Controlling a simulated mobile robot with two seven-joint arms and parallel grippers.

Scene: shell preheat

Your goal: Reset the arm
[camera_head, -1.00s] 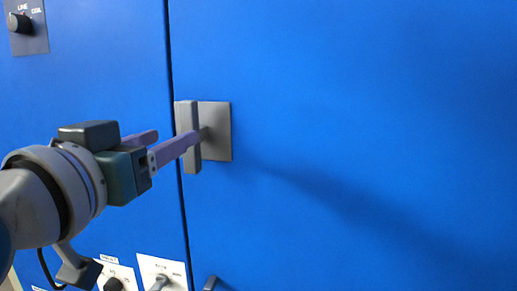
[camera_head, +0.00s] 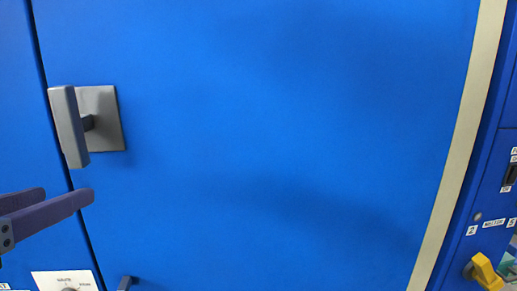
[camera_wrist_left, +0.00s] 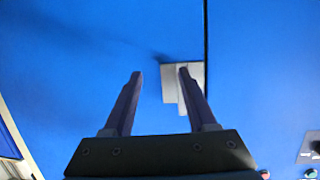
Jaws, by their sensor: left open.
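My left gripper (camera_head: 66,203) is at the lower left of the head view, with its two purple fingers apart and nothing between them. It is below the grey door handle (camera_head: 70,127), which is fixed to a square grey plate (camera_head: 106,118) on the blue door (camera_head: 270,140). In the left wrist view my open fingers (camera_wrist_left: 160,74) point at the blue door, and the grey handle plate (camera_wrist_left: 170,84) shows beside and partly behind the right-hand finger. Whether that finger touches the handle cannot be told there; in the head view they look apart. My right gripper is not seen.
A dark seam runs along the door's left edge. A beige strip (camera_head: 462,140) borders its right side. Farther right is a control panel with a yellow knob (camera_head: 487,272). White label plates with knobs (camera_head: 65,280) are at the lower left.

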